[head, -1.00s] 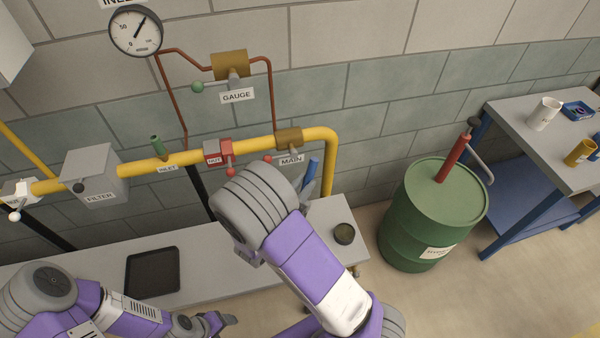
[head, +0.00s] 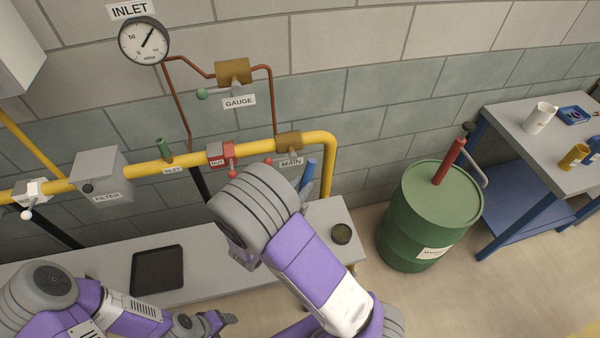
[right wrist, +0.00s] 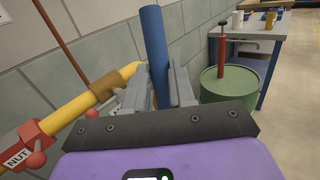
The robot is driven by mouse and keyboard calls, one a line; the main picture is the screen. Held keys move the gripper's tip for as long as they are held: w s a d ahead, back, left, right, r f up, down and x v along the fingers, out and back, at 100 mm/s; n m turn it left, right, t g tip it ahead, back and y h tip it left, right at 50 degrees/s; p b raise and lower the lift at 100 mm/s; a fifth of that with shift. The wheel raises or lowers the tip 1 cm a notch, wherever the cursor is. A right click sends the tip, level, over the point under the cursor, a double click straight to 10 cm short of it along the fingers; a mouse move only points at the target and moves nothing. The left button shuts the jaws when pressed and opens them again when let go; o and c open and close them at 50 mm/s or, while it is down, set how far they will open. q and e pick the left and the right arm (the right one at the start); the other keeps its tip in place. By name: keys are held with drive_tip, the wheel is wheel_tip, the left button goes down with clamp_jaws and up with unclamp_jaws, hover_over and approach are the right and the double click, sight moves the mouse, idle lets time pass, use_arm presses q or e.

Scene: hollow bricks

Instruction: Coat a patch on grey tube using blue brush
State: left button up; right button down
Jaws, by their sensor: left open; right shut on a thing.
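The blue brush (head: 308,173) shows as a blue rod beyond my right forearm. In the right wrist view the blue brush (right wrist: 154,40) stands nearly upright between the fingers of my right gripper (right wrist: 160,84), which is shut on it. Its bristle end is not visible. In the head view my right gripper is mostly hidden behind its own arm. My left gripper (head: 226,319) is open at the bottom edge, in front of the bench. I cannot make out a grey tube for certain in either view.
A yellow pipe (head: 145,169) with labelled valves and a grey filter box (head: 99,176) runs along the wall. The grey bench (head: 212,256) below holds a black tray (head: 157,271) and a small dark round container (head: 341,233). A green drum (head: 426,224) and a side table (head: 508,128) stand right.

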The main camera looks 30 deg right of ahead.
sight(307, 171)
drive_tip(key=shift+r+p, duration=1.55)
drive_tip(key=shift+r, duration=0.4)
drive_tip(key=shift+f, duration=0.1)
